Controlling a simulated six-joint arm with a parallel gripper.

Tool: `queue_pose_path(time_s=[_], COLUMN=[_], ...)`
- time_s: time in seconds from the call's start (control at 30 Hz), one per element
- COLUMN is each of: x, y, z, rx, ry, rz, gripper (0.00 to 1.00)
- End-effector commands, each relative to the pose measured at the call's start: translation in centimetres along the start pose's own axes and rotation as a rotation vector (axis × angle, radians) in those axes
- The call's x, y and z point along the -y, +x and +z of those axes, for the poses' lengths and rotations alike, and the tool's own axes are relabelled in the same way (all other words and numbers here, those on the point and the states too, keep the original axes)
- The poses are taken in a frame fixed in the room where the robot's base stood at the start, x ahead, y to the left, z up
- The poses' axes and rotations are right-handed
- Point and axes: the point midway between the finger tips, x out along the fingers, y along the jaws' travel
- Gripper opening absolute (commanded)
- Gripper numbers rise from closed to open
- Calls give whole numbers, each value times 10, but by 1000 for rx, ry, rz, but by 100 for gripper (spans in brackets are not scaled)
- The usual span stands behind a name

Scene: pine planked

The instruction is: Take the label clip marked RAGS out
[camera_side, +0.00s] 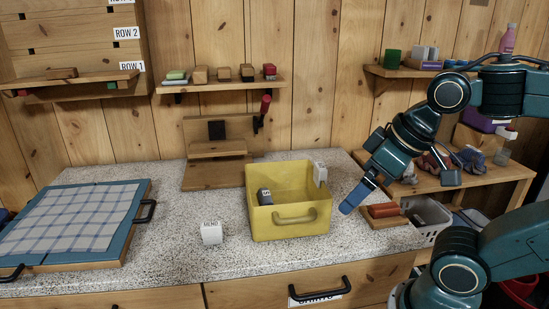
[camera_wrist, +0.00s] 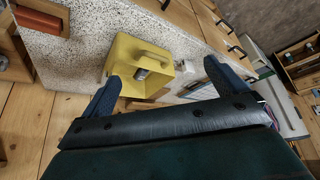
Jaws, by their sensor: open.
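The yellow bin (camera_side: 290,227) stands on the speckled counter, its handle facing the front. A pale label clip (camera_side: 320,173) sits on its right rim; its lettering cannot be read from here. A white clip (camera_side: 212,232) stands on the counter left of the bin, with lettering that looks like MEND. A dark item with a pale label (camera_side: 265,197) is inside the bin. My gripper (camera_side: 398,197) is open and empty, up to the right of the bin. The wrist view shows my gripper (camera_wrist: 160,78) with fingers wide apart and the bin (camera_wrist: 122,50) beyond them.
A checked cloth lies on a blue-edged board (camera_side: 143,190) at left. A wooden stand (camera_side: 215,170) is behind the bin. A grey basket (camera_side: 432,218) and a red block (camera_side: 383,210) are at right. Shelves line the back wall. The counter in front of the bin is clear.

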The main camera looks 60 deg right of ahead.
Motion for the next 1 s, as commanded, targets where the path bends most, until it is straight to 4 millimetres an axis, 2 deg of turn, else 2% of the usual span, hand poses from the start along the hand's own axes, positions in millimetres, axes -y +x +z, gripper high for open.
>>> queue_pose_path(time_s=[0.3,0.5,0.57,0.77,1.0], x=[0,-2,-3,-14,-41], y=[0,-1,-1,-2,1], z=[0,-4,-8,-31,-72], rx=[0,7,16,68,160], ry=[0,12,24,102,248], rz=[0,4,8,32,75], gripper=[96,56,47,47,47])
